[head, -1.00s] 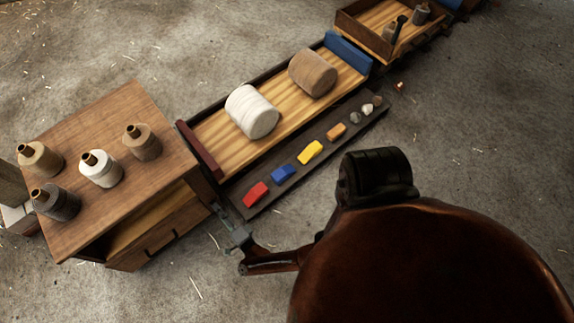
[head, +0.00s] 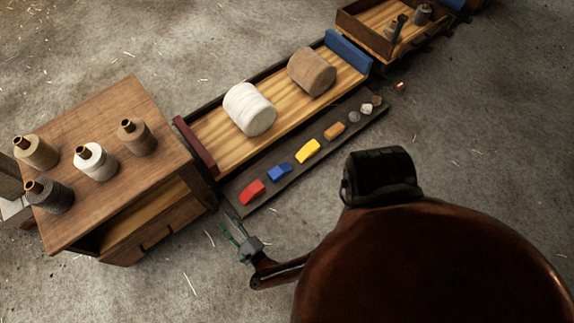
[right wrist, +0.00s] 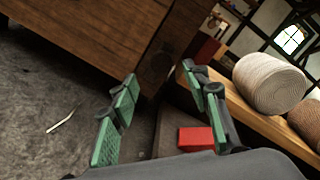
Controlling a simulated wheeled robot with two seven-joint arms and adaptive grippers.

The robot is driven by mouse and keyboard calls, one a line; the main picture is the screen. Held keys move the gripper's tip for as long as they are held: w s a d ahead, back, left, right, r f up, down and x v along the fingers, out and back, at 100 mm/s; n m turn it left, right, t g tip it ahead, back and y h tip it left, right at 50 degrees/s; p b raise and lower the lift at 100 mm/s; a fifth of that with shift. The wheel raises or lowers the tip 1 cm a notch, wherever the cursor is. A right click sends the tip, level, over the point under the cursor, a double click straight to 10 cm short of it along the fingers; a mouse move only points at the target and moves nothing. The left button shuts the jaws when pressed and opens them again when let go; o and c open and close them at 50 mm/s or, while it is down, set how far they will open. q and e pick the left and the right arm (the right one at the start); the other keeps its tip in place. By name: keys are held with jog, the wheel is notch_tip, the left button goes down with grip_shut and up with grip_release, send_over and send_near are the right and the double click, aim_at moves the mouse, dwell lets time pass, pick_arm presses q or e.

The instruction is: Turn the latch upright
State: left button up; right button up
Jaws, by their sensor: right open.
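The wooden cabinet (head: 125,165) stands at the left in the head view, with an open compartment at its front. In the right wrist view, a dark rounded piece (right wrist: 158,66) sits on the cabinet's shaded end (right wrist: 172,50); it may be the latch, but its angle is too dark to tell. My right gripper (head: 231,226) is open and empty, just off the cabinet's right front corner. In the right wrist view its green-padded fingers (right wrist: 163,80) are spread either side of the dark piece, apart from it. My left gripper is out of view.
Several spools (head: 96,162) stand on the cabinet top. A wooden tray (head: 225,152) with a white roll (head: 249,109) and a brown roll (head: 312,71) lies right of it. A dark strip (head: 237,194) holds coloured blocks, including a red one (head: 252,191).

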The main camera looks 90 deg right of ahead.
jog(key=s+a+r+n+t+y+p, duration=0.25)
jog(key=s+r+n+y+p, duration=0.3)
jog(key=n+y+p, duration=0.6)
pick_arm(q)
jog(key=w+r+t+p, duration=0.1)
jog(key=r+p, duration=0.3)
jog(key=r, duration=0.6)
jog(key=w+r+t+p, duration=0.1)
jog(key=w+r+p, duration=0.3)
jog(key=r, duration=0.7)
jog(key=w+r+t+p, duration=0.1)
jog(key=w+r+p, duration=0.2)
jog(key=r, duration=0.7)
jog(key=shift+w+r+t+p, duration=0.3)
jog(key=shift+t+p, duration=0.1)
jog(key=shift+p, duration=0.3)
pick_arm(e)
jog(key=s+a+f+n+g+y, duration=0.1)
jog(key=s+n+g, duration=0.4)
jog(key=s+n, duration=0.9)
jog(key=s, duration=0.3)
jog(key=shift+a+f+n, duration=0.35)
jog(key=shift+a+f, duration=0.05)
jog(key=shift+g+y, duration=0.25)
